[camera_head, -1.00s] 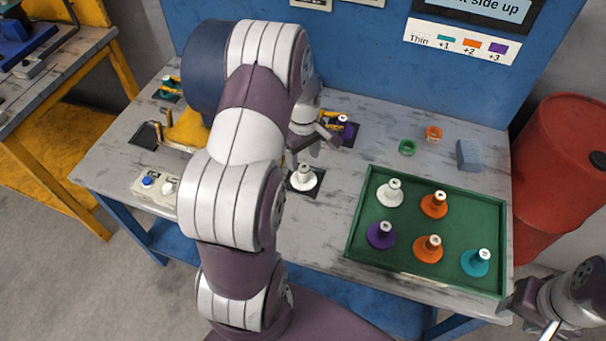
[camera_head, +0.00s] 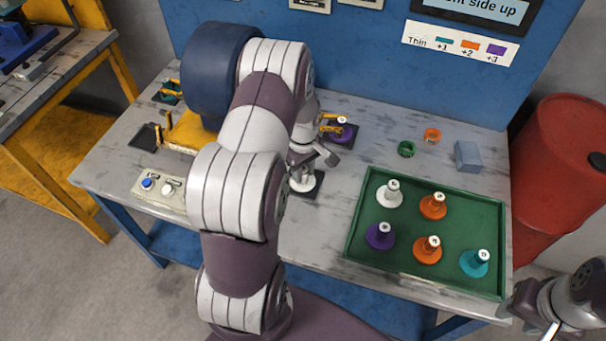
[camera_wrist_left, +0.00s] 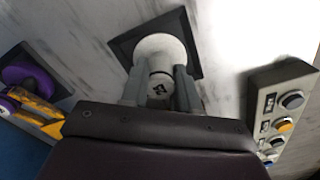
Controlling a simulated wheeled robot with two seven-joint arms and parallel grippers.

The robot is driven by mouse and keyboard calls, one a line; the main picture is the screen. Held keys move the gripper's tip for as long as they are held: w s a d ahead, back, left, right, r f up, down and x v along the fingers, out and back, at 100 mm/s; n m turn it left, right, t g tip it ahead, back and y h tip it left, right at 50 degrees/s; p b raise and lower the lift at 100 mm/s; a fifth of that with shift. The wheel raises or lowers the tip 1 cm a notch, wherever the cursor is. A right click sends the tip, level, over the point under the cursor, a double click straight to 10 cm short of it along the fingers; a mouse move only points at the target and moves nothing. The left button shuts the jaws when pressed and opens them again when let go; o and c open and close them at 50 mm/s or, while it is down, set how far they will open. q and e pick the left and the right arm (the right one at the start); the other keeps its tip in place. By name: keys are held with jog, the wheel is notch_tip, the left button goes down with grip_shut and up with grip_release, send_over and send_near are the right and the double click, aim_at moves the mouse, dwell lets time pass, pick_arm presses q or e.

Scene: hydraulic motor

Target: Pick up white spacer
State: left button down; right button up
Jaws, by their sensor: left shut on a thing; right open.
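A white spacer (camera_head: 303,184) stands upright on a dark square pad (camera_head: 318,180) near the middle of the table. In the left wrist view the white spacer (camera_wrist_left: 160,50) has a round flange, and its post lies between my fingers. My left gripper (camera_head: 312,160) is shut on the spacer's post, seen also in the left wrist view (camera_wrist_left: 160,85). Another white spacer (camera_head: 389,194) stands in the green tray. My right gripper (camera_head: 545,325) is at the lower right edge, empty and away from the table's parts.
The green tray (camera_head: 352,218) also holds orange, purple and teal spacers. A purple spacer (camera_head: 341,132) sits on a pad behind my left gripper. A button box (camera_head: 160,190) stands at left. Green and orange rings (camera_head: 432,135) and a grey-blue block (camera_head: 467,156) lie at back right.

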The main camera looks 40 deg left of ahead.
aim_at(306, 168)
pick_arm(q)
jog(key=r, duration=0.4)
jog(key=shift+w+d+r, duration=0.2)
jog(key=shift+d+r, duration=0.05)
jog(key=shift+r, duration=0.05)
jog(key=w+d+r, duration=0.4)
jog(key=d+r, duration=0.2)
jog(key=d, duration=0.4)
jog(key=shift+w+r, duration=0.2)
